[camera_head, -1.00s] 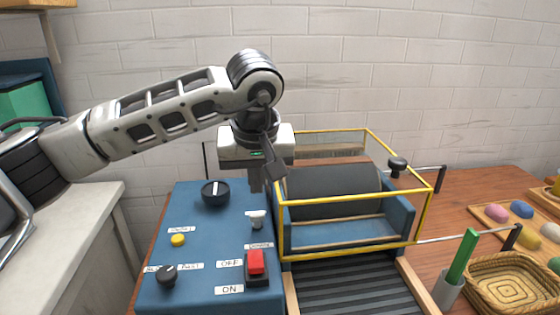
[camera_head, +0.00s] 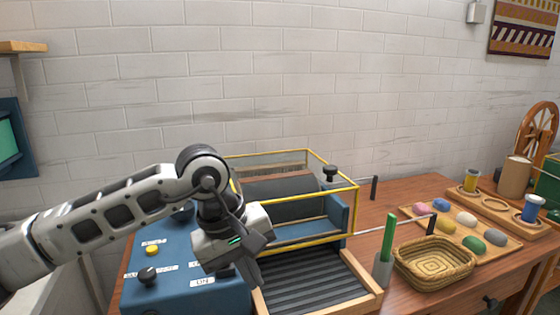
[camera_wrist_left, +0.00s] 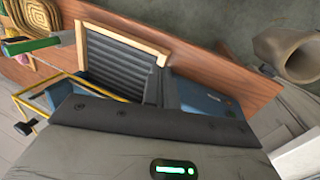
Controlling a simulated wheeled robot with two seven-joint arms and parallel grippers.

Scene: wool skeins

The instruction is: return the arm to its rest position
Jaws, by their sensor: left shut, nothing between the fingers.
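My left arm comes in from the left in the head view. Its gripper (camera_head: 250,270) is shut and empty, pointing down in front of the blue control box (camera_head: 180,295) and beside the grey ribbed tray (camera_head: 312,284). The gripper hides part of the box's front, including the red switch. My right gripper is not in view.
A yellow-framed guard (camera_head: 350,210) stands over the machine behind the ribbed tray.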

